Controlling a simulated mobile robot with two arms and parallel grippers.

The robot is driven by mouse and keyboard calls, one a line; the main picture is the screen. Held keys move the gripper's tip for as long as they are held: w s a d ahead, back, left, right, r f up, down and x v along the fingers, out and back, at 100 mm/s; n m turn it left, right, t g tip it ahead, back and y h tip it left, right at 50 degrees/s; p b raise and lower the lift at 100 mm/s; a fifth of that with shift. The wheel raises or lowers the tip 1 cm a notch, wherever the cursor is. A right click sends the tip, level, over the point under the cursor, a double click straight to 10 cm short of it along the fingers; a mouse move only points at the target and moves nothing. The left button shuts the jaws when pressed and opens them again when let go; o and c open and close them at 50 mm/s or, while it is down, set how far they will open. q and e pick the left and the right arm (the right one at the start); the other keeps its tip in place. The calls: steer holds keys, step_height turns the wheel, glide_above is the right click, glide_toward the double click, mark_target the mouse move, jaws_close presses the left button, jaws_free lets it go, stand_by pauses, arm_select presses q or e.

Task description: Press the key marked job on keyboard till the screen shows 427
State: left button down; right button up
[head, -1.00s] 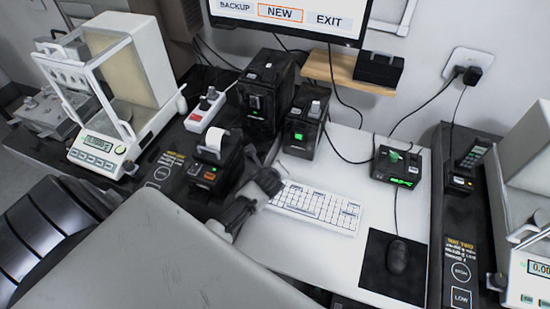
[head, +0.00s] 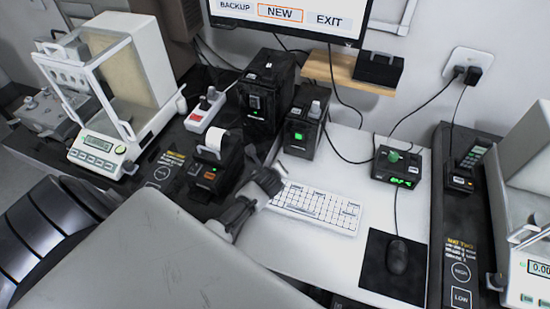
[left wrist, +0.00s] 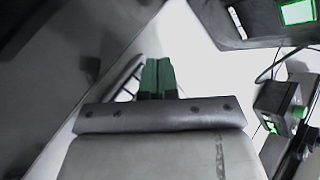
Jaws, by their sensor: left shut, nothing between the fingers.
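The white keyboard (head: 315,208) lies on the white desk mat, right of my left gripper (head: 268,180). Its key labels are too small to read, so I cannot pick out the job key. My left gripper is above the keyboard's left end and hides part of it; contact cannot be told. In the left wrist view its green fingertips (left wrist: 158,78) are together and empty. The screen (head: 285,14) is cut off at the top. Its visible part shows BACKUP, NEW and EXIT, with NEW framed in orange; no number shows. My right gripper is out of view.
A small black printer (head: 215,165) stands left of my gripper. Black boxes (head: 268,90) stand behind it. A mouse (head: 397,257) on a black pad (head: 380,285) and a black device with a green display (head: 398,167) are to the right. Glass-sided balances (head: 120,135) stand at both sides.

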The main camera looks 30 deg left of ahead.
arm_select(q)
steer(key=shift+f, duration=0.1)
stand_by(0.4)
steer(key=shift+f, duration=0.3)
steer(key=shift+f, duration=0.2)
stand_by(0.4)
steer(key=shift+s+d+f+b, duration=0.2)
steer(key=shift+s+f+b, duration=0.2)
steer(key=shift+f, duration=0.2)
stand_by(0.5)
steer(key=shift+w+a+r+p, duration=0.2)
steer(key=shift+r+p, duration=0.4)
steer(key=shift+p, duration=0.35)
steer(key=shift+a+r, duration=0.1)
steer(key=shift+r, duration=0.1)
